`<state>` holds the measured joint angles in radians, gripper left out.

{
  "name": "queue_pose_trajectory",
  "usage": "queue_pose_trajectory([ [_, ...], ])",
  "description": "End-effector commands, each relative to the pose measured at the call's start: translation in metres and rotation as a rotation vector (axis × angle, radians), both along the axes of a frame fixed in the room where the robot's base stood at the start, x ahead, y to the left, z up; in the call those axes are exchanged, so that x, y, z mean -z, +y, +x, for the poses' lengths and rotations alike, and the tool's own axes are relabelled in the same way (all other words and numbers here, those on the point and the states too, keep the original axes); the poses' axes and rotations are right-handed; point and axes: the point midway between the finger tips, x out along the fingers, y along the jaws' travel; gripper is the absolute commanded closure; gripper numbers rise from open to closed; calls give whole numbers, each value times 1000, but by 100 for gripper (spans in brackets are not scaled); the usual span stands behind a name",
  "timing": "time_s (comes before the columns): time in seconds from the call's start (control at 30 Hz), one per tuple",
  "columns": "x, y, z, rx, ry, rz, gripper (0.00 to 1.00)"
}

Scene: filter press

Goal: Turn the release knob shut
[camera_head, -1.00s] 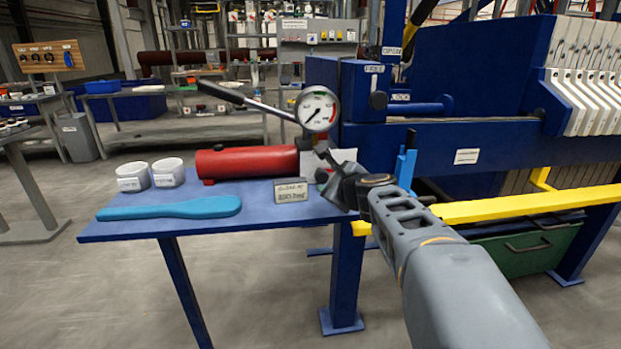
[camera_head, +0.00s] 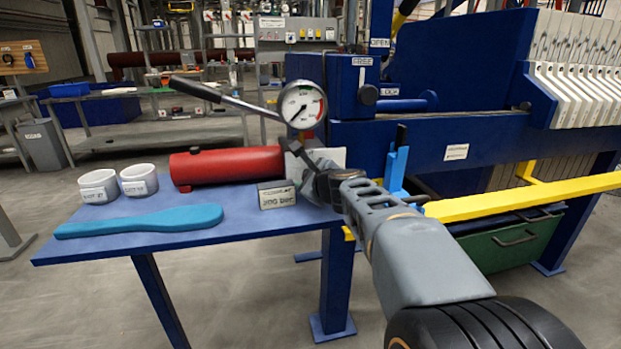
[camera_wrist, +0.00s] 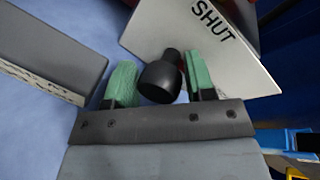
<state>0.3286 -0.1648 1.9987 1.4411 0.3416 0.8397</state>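The release knob (camera_wrist: 161,80) is black with a rounded end and shows in the wrist view between the two green fingertips of my gripper (camera_wrist: 161,82). The fingers stand apart, one on each side of it, with the left finger very close; I cannot tell whether it touches. A white plate (camera_wrist: 170,30) marked SHUT lies behind the knob. In the head view my gripper (camera_head: 312,178) is at the table's back right corner, by the plate (camera_head: 334,157), and hides the knob. The pressure gauge (camera_head: 303,104) stands above, its needle pointing lower left.
A red cylinder (camera_head: 226,167) and long pump lever (camera_head: 225,97) are beside my gripper. A small sign (camera_head: 277,195), teal spatula (camera_head: 140,221) and two white cups (camera_head: 98,186) are on the blue table (camera_head: 200,238). A yellow bar (camera_head: 520,194) runs to the right of my arm.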

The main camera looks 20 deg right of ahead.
Motion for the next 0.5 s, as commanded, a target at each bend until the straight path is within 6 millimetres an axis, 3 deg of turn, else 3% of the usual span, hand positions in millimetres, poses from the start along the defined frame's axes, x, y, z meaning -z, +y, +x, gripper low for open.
queue_pose_trajectory([
  [0.3,0,0,0,1,1,1,81],
  [0.33,0,-7,-1,6,0,0,82],
  [0.5,0,-3,-1,5,3,-14,82],
])
